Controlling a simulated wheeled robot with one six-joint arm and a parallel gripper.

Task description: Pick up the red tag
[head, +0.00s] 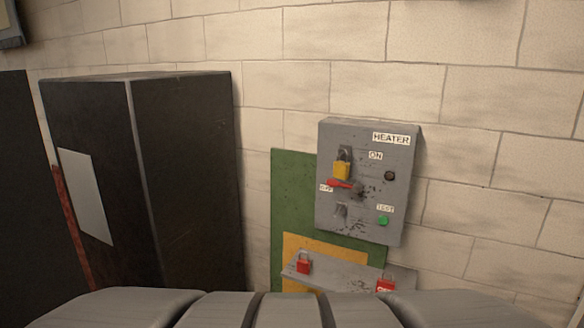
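On a grey shelf (343,277) low on the wall are two small red things. The right one (385,286) is red with some white at its lower edge and a thin grey loop above; it may be the red tag, but it is too small and partly covered to be sure. The left one (303,266) looks like a red padlock with a grey shackle.
A grey HEATER box (367,185) hangs above the shelf with a yellow padlock (342,170), a red lever (343,184), a black knob (390,176) and a green button (383,221). A dark cabinet (190,180) stands left. Grey rounded parts, probably mine, cover the bottom.

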